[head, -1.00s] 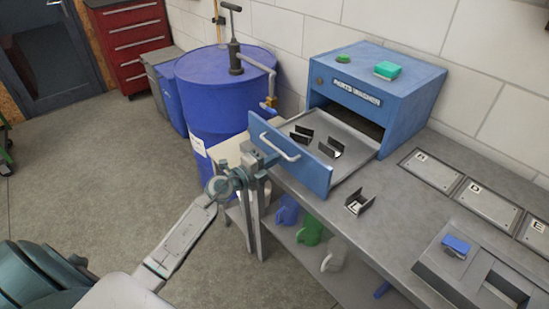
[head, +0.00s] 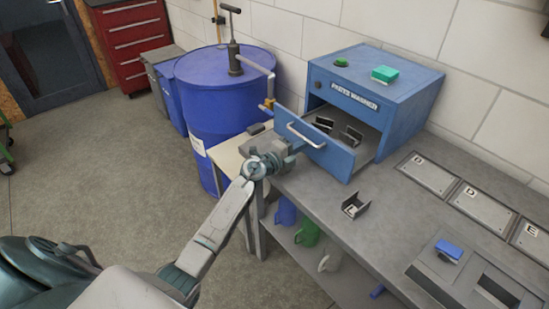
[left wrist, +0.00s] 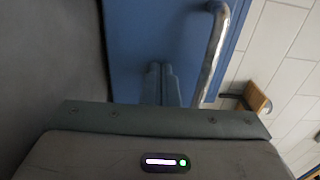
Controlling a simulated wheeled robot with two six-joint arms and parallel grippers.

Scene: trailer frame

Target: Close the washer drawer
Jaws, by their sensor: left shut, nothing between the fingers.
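The parts washer (head: 380,95) is a blue box on the bench, and its drawer (head: 335,154) is part-way out with a silver handle (head: 305,136). Dark metal brackets (head: 351,135) lie in the drawer's tray. My left gripper (head: 298,147) is at the drawer's front face, below the handle. In the left wrist view its shut fingers (left wrist: 162,84) point at the blue drawer front (left wrist: 150,35), apparently touching it, beside the handle (left wrist: 214,55). Nothing is between the fingers. My right gripper is not in view.
A loose bracket (head: 355,204) lies on the bench (head: 310,190) in front of the washer. Lettered plates (head: 430,172) and a blue-topped block (head: 449,250) are to the right. A blue barrel (head: 215,95) with a pump stands left of the bench. Open floor lies at left.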

